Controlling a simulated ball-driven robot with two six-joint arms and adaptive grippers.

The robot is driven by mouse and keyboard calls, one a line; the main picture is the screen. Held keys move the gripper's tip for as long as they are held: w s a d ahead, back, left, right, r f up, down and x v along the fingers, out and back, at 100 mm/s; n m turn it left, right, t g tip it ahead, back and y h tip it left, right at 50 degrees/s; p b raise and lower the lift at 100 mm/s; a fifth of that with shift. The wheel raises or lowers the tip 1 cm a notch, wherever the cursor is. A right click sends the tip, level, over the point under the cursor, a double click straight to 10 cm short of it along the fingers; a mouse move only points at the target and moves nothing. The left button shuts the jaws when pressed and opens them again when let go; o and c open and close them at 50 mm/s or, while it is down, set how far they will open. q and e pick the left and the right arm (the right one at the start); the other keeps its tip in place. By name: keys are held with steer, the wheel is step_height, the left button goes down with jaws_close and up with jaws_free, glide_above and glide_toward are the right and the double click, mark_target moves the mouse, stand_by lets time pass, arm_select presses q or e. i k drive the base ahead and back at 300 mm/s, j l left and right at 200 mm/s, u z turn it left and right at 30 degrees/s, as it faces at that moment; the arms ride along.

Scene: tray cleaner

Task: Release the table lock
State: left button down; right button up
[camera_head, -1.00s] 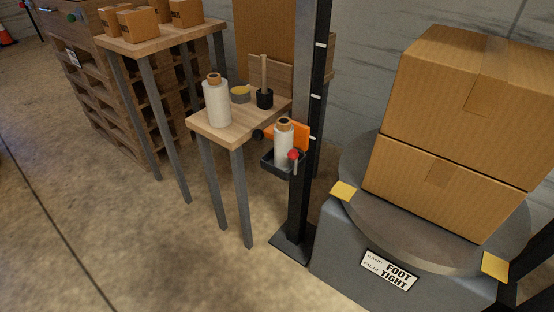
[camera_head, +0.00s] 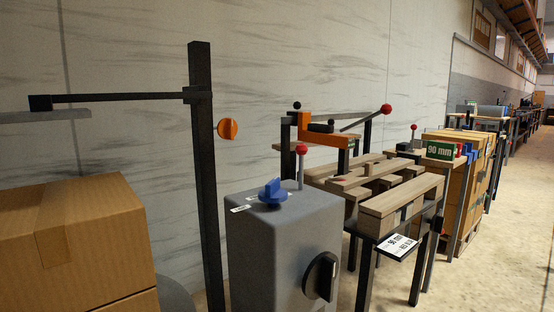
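A grey cabinet (camera_head: 283,248) stands near the middle. On its top are a blue knob (camera_head: 271,194) and an upright lever with a red ball (camera_head: 301,150). A black round dial (camera_head: 321,277) is on its front face. Which of these is the table lock I cannot tell; the small white labels by the knob are unreadable. Part of the grey round table (camera_head: 177,298) shows behind the cardboard boxes (camera_head: 75,240) at the left. Neither of my grippers is in view.
To the right are an orange clamp-like device (camera_head: 322,132), a wooden pallet (camera_head: 385,195) and stacked cartons (camera_head: 470,180). Open floor (camera_head: 500,265) lies at the right.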

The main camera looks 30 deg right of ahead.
mark_target(301, 149)
steer(key=z, duration=1)
steer(key=i+u, duration=0.15)
steer(key=i+l, duration=0.05)
